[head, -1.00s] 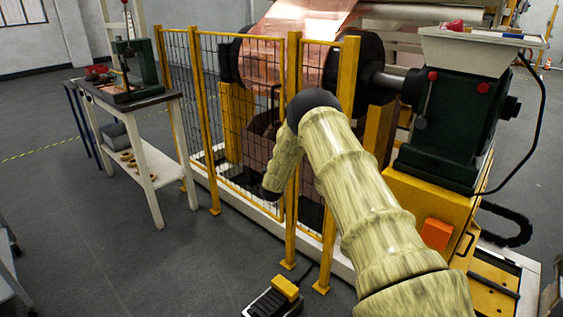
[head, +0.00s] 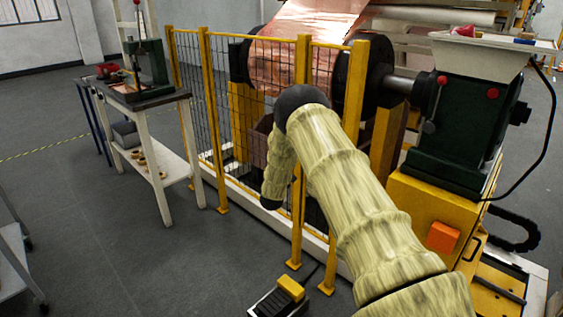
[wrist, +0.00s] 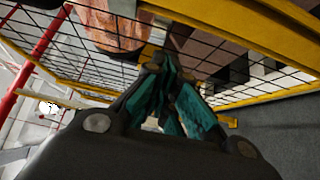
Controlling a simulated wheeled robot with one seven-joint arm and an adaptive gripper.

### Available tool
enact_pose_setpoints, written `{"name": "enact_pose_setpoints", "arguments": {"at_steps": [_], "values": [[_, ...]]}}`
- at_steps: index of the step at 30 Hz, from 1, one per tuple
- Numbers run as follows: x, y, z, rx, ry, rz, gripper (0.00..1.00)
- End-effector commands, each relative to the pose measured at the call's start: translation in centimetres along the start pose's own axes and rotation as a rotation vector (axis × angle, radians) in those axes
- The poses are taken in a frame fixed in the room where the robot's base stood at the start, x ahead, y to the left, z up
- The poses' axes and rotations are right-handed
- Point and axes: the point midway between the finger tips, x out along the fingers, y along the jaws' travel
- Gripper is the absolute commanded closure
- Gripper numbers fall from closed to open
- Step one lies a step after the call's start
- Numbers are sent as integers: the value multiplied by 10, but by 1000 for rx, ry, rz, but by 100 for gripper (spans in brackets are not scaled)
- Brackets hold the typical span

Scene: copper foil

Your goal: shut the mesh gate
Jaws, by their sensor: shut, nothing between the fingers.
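The mesh gate (head: 247,120) is a black wire panel in a yellow frame. In the head view it looks about in line with the fence; a small gap cannot be ruled out. My arm covers part of its right side, and no latch can be made out. My gripper (head: 270,204) hangs low in front of the gate's lower right part, mostly hidden by my arm. In the wrist view the gripper's teal fingers (wrist: 166,85) are together and empty, with mesh and a yellow rail close beyond. Contact cannot be told.
A yellow-topped foot pedal (head: 281,298) lies on the floor before the posts. A workbench (head: 150,110) stands left. The floor between bench and pedal is clear.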

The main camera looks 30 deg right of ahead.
Motion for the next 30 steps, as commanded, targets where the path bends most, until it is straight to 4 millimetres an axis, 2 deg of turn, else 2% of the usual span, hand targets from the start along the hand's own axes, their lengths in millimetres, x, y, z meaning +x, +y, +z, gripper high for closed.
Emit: {"name": "enact_pose_setpoints", "arguments": {"at_steps": [6,12,18,24,27,30], "values": [[-39,-1,5,-2,0,-2,100],[-68,0,8,-1,0,0,100],[-81,-1,10,0,-1,0,100],[-83,-1,10,1,-1,0,100],[-89,-10,9,13,8,-22,100],[-108,-35,6,56,29,-82,100]]}}
